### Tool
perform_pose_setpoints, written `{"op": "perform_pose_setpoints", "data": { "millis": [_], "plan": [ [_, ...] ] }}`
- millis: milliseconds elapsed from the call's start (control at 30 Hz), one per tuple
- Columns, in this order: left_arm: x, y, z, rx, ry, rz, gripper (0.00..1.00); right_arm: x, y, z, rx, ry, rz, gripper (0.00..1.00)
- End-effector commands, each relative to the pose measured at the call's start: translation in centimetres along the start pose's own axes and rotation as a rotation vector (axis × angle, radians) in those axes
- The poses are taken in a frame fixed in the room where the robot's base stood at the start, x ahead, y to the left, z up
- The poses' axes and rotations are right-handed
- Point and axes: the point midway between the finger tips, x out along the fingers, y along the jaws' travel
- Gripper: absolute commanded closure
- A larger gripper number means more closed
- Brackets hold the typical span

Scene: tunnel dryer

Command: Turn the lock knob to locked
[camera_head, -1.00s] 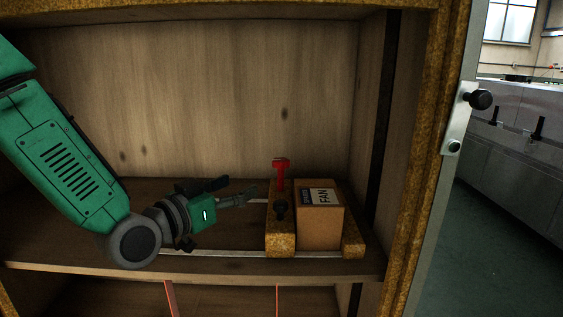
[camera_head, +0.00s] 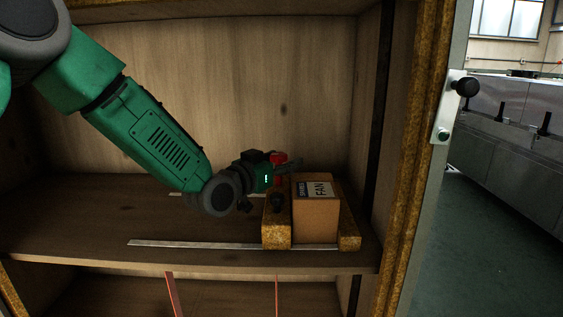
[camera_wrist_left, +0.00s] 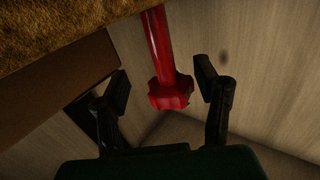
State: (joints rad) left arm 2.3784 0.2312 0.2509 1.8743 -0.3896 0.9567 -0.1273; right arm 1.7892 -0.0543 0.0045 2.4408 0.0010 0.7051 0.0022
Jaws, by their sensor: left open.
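A red knob with a lobed rim sits on a red rod (camera_wrist_left: 160,45); in the left wrist view the knob (camera_wrist_left: 171,92) lies between my two fingers, with gaps visible on both sides. In the head view this red part (camera_head: 279,157) shows behind my left gripper (camera_head: 292,164), mostly covered by it. The gripper is open and empty, at the rear of a wooden-looking block on the shelf. A small black knob (camera_head: 278,203) is on the block's left rail (camera_head: 276,234). I cannot tell from the frames which knob is the lock. My right gripper is not in view.
A brown box labelled FAN (camera_head: 315,218) stands between the block's two rails. Metal strips (camera_head: 190,243) run along the shelf (camera_head: 90,215). The cabinet's side wall is close on the right. A door edge carries a black knob (camera_head: 467,87). The shelf's left is clear.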

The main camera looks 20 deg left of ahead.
Motion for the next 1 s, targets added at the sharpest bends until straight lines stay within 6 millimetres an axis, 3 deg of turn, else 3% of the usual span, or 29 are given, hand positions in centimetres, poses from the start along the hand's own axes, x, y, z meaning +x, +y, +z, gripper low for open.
{"op": "perform_pose_setpoints", "data": {
  "millis": [200,233,367,400,1000],
  "plan": [
    [-0.1,-0.5,0.1,-0.005,0.002,-0.001,0.44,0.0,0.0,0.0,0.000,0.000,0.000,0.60],
    [-0.2,-0.6,0.1,-0.005,0.002,-0.002,0.47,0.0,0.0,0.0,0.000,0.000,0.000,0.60],
    [-0.1,-0.6,0.1,-0.005,0.001,-0.002,0.93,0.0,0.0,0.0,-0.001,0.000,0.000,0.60],
    [-0.1,-0.5,0.1,-0.004,0.001,-0.003,0.97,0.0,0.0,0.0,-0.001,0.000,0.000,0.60],
    [0.0,-0.5,-0.1,-0.002,0.002,0.155,0.97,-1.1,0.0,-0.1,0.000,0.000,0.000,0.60]
  ]
}}
